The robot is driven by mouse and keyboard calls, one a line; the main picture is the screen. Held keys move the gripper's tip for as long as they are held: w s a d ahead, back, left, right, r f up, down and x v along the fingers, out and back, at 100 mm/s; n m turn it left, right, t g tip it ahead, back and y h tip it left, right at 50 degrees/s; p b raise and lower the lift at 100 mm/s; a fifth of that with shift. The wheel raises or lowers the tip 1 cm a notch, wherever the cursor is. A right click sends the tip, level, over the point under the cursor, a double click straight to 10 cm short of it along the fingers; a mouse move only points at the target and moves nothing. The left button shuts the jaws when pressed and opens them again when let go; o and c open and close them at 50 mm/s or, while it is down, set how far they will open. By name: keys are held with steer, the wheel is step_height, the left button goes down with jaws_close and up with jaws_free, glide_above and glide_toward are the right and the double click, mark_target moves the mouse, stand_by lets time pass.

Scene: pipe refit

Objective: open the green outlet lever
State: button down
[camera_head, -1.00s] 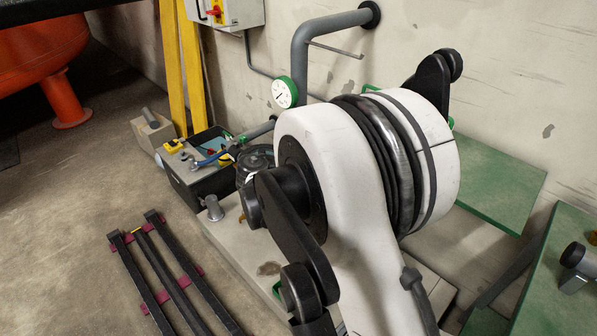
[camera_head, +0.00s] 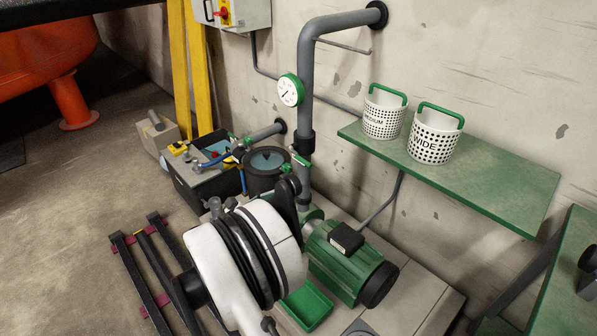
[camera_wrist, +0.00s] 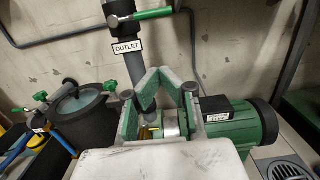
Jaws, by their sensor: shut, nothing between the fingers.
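The green outlet lever (camera_wrist: 153,13) sticks out to the right from a black valve body (camera_wrist: 120,8) on the grey vertical outlet pipe (camera_wrist: 134,66) in the wrist view. It lies roughly level, crosswise to the pipe. An OUTLET label (camera_wrist: 127,46) is just below it. In the head view the lever (camera_head: 300,160) is small, low on the pipe. My gripper (camera_wrist: 158,74) is shut and empty in the wrist view, its fingertips meeting below and apart from the lever. In the head view my arm hides most of the gripper.
A green pump motor (camera_head: 350,262) stands right of the pipe. A lidded dark strainer pot (camera_head: 267,168) and a toolbox (camera_head: 198,178) stand left. A gauge (camera_head: 290,90) sits beside the pipe. A green shelf (camera_head: 480,185) holds two white baskets (camera_head: 435,137).

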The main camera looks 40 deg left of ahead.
mark_target(299, 157)
steer(key=shift+w, duration=0.15)
steer(key=w+d+r+b, duration=0.1)
steer(key=w+r+b, duration=0.2)
steer(key=w, duration=0.7)
steer(key=shift+w+d+r+b, duration=0.25)
steer(key=shift+d+r+b, duration=0.1)
steer(key=shift+r, duration=0.4)
steer(key=shift+r, duration=0.15)
